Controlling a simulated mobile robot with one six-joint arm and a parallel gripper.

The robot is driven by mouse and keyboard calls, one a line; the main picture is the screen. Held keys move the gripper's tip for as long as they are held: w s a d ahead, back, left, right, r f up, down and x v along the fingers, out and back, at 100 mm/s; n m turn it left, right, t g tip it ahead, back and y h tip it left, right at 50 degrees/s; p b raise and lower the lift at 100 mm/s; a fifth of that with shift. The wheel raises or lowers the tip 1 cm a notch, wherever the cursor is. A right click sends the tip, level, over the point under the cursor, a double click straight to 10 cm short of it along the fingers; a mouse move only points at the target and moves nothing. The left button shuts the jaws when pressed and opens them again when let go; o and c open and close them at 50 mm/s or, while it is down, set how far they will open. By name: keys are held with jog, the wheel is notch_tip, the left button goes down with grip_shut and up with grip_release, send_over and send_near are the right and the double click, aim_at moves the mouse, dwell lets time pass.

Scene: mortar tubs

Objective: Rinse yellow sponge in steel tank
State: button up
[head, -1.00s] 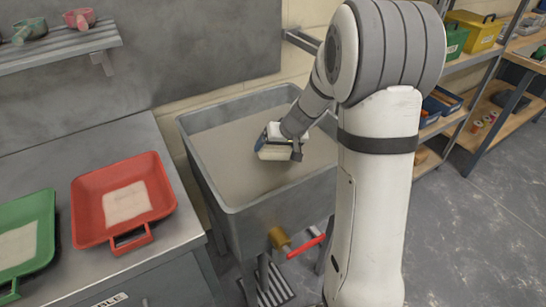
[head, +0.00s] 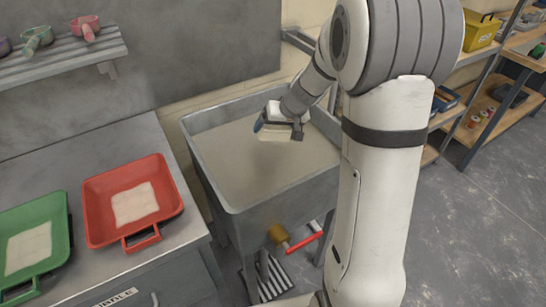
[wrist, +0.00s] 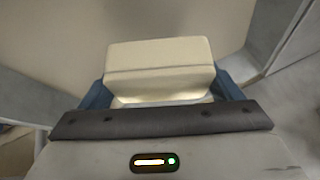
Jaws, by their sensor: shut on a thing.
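The steel tank (head: 240,207) stands in the middle of the head view, full of murky grey-beige liquid. My gripper (head: 270,131) is over the tank, in its far right part. It is shut on a pale cream-yellow sponge (wrist: 160,66), which shows between the blue fingers in the wrist view. In the head view the sponge (head: 275,136) is partly covered by my gripper. It appears just above the liquid, though I cannot tell if its underside touches.
A red tray (head: 103,223) and a green tray (head: 55,262), each with a pale slab, lie on the metal bench left of the tank. A tap with a red lever (head: 305,243) sticks out from the tank's front. Shelves with a yellow bin (head: 481,31) stand at right.

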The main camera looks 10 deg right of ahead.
jog(key=shift+r+p, duration=1.15)
jog(key=shift+r, duration=1)
dwell(0.5)
jog(key=shift+r+p, duration=1.05)
jog(key=shift+r, duration=0.9)
